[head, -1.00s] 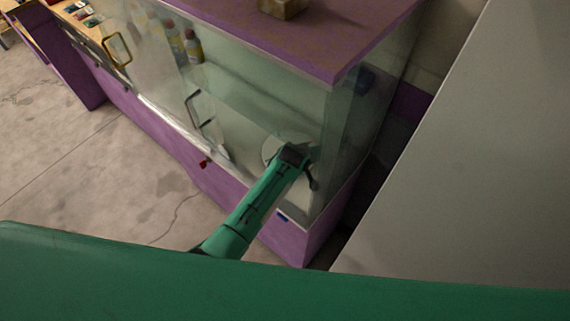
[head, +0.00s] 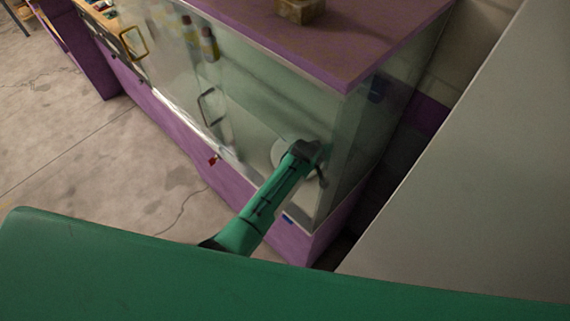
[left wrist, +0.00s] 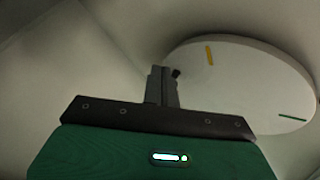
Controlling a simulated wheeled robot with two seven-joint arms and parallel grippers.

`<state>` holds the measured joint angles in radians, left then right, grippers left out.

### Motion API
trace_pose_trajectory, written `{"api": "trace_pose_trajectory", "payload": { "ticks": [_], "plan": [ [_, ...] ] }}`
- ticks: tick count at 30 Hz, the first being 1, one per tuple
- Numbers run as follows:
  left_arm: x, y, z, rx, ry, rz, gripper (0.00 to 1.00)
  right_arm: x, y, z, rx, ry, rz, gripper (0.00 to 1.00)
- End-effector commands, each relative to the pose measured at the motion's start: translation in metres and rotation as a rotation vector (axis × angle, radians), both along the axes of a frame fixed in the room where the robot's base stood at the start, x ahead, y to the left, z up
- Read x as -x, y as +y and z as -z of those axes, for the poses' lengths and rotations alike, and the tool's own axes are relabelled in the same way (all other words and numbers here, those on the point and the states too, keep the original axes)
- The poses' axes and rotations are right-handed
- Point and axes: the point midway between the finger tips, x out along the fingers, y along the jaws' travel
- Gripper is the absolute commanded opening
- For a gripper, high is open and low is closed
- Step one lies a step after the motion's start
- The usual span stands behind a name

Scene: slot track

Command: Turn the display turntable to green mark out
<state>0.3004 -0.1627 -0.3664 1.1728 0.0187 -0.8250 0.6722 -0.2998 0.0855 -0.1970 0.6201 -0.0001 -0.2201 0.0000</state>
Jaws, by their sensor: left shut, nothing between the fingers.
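The display turntable is a white round disc (left wrist: 240,82) in the left wrist view, with a yellow mark (left wrist: 210,55) near its far rim and a green mark (left wrist: 292,118) near its right rim. In the head view part of the turntable (head: 281,153) shows inside the glass case, partly hidden by my left wrist. My left gripper (left wrist: 168,78) is shut and empty, with its fingertips by the disc's left edge; I cannot tell whether they touch it. In the head view my left gripper (head: 323,180) is low at the case's right end. My right gripper is not in view.
The glass case (head: 265,105) has a purple top (head: 370,30) and a purple base (head: 235,190). Bottles (head: 208,42) stand inside, and a brass block (head: 300,10) sits on top. A handle (head: 210,107) is on the glass front. A large grey panel (head: 460,170) stands at right.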

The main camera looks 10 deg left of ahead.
Motion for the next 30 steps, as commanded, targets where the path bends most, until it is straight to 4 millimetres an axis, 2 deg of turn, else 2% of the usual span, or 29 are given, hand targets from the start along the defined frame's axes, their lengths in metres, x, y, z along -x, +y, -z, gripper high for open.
{"api": "trace_pose_trajectory", "payload": {
  "ticks": [10, 16, 30],
  "plan": [
    [0.004, 0.002, -0.006, 0.000, -0.001, 0.000, 0.00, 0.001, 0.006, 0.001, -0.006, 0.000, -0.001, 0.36],
    [0.019, 0.009, -0.024, 0.001, -0.002, 0.000, 0.00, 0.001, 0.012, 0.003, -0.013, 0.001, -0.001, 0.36],
    [0.095, 0.048, -0.021, -0.001, -0.001, -0.001, 0.00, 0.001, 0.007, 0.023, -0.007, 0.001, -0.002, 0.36]
  ]
}}
